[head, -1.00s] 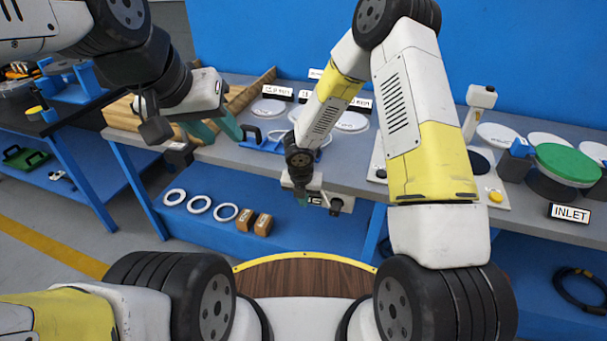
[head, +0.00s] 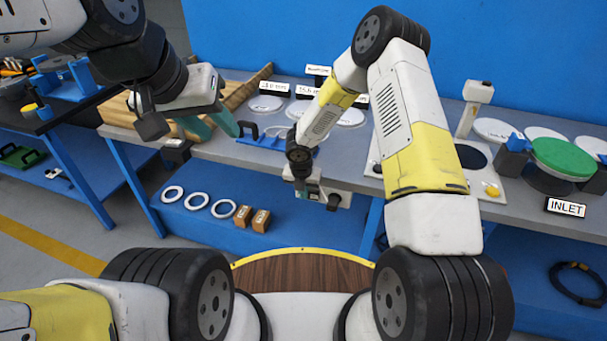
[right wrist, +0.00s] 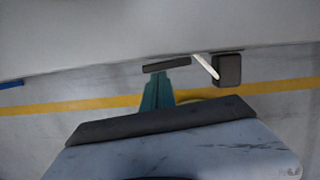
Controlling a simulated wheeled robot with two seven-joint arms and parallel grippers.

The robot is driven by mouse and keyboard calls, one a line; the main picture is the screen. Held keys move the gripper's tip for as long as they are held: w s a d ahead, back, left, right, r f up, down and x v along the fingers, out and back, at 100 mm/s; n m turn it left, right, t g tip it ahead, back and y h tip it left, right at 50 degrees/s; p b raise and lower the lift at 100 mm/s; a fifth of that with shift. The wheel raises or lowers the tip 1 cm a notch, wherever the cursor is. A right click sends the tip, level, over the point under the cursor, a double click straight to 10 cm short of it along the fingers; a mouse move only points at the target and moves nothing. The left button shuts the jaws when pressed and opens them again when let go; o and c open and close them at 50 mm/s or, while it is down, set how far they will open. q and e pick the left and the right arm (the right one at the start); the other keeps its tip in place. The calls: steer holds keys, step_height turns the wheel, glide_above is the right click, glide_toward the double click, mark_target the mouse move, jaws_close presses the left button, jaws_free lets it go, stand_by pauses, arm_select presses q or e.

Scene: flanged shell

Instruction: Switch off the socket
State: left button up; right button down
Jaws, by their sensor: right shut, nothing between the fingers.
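No socket can be made out for certain. A small dark box (head: 177,150) with a pale mark is on the bench's front edge, below my left gripper; I cannot tell if it is the socket. My left gripper (head: 222,134) hangs over the bench's left part with its teal fingers apart and empty. My right gripper (head: 303,194) is in front of the bench edge, its fingers mostly hidden in the head view. In the right wrist view its teal fingers (right wrist: 158,80) are together and empty. Beyond them are a dark bar (right wrist: 167,64) and a dark block (right wrist: 228,69) beside a pale stick.
The grey bench (head: 225,155) carries a blue handled holder (head: 265,140), white discs, a green disc (head: 563,157) and an INLET sign (head: 565,207). White rings (head: 197,201) and brown boxes (head: 261,220) are on the lower blue shelf. Floor lies open at left.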

steer(key=shift+w, duration=0.25)
steer(key=shift+d, duration=0.2)
steer(key=shift+s+d, duration=0.4)
steer(key=shift+d, duration=0.15)
steer(key=shift+s, duration=0.1)
